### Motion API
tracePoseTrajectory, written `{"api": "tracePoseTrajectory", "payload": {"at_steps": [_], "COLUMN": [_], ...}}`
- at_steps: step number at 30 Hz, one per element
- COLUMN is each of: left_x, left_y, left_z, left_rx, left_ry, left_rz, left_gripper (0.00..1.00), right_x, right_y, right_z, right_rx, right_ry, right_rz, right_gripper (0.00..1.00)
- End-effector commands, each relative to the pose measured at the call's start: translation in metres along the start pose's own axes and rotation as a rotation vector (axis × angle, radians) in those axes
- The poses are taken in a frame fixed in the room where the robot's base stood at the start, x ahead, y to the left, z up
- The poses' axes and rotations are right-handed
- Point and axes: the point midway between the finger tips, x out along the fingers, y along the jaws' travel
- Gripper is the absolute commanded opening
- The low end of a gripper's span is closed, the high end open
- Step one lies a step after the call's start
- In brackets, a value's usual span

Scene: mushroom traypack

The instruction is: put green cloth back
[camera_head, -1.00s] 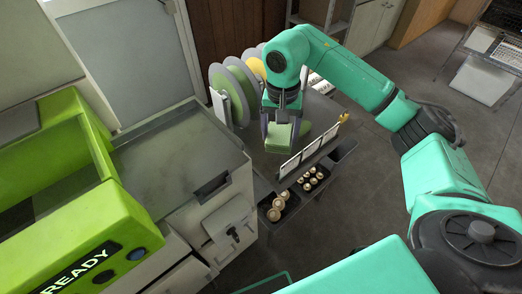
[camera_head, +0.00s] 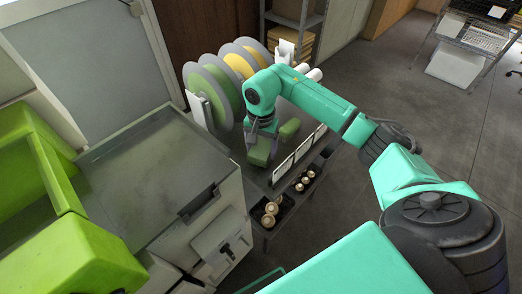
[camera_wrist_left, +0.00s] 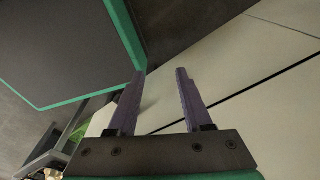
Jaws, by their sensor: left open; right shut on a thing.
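A green cloth (camera_head: 260,152), folded into a small block, is in my right gripper (camera_head: 261,142), low over the grey table (camera_head: 232,150) in the head view. The fingers are shut on it and partly hide it. I cannot tell whether the cloth touches the table. A second green block (camera_head: 290,128), which looks like another folded cloth, lies just to its right, partly behind my arm. My left gripper (camera_wrist_left: 158,85) is open and empty in the left wrist view; it is not seen in the head view.
Large green and yellow discs (camera_head: 218,88) stand at the table's back left. White upright cards (camera_head: 284,168) line its front edge, with black trays of mushrooms (camera_head: 270,212) below. A grey-topped cabinet (camera_head: 150,185) and a bright green machine (camera_head: 40,190) are at left.

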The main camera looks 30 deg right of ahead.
Motion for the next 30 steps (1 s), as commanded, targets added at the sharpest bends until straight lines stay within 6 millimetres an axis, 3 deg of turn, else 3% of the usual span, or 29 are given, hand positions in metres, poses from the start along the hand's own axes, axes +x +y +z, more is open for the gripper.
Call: {"api": "tracePoseTrajectory", "payload": {"at_steps": [3,12,13,14,15,25,30], "left_x": [-0.004,0.002,0.002,0.001,0.001,-0.002,0.006], "left_y": [0.001,0.002,0.002,0.002,0.001,0.0,-0.001], "left_z": [0.003,0.009,0.01,0.01,0.01,0.011,0.012], "left_rx": [0.001,0.003,0.003,0.003,0.003,0.004,0.004], "left_ry": [-0.006,-0.016,-0.016,-0.017,-0.018,-0.02,-0.02], "left_rz": [0.001,0.002,0.002,0.002,0.002,0.0,-0.001], "left_gripper": [0.5,0.5,0.5,0.5,0.5,0.5,0.5], "right_x": [0.018,0.023,0.023,0.022,0.021,0.015,-0.015], "right_y": [0.0,0.0,0.0,0.0,0.0,0.0,-0.001], "right_z": [0.001,0.0,0.0,0.0,0.0,0.0,-0.001], "right_rx": [0.0,-0.001,-0.001,-0.001,-0.001,-0.001,-0.001], "right_ry": [-0.003,0.0,0.0,0.0,0.0,0.0,0.004], "right_rz": [0.002,0.0,0.0,0.0,0.0,-0.001,-0.004], "right_gripper": [0.36,0.36,0.84,0.95,1.0,1.0,1.0]}}
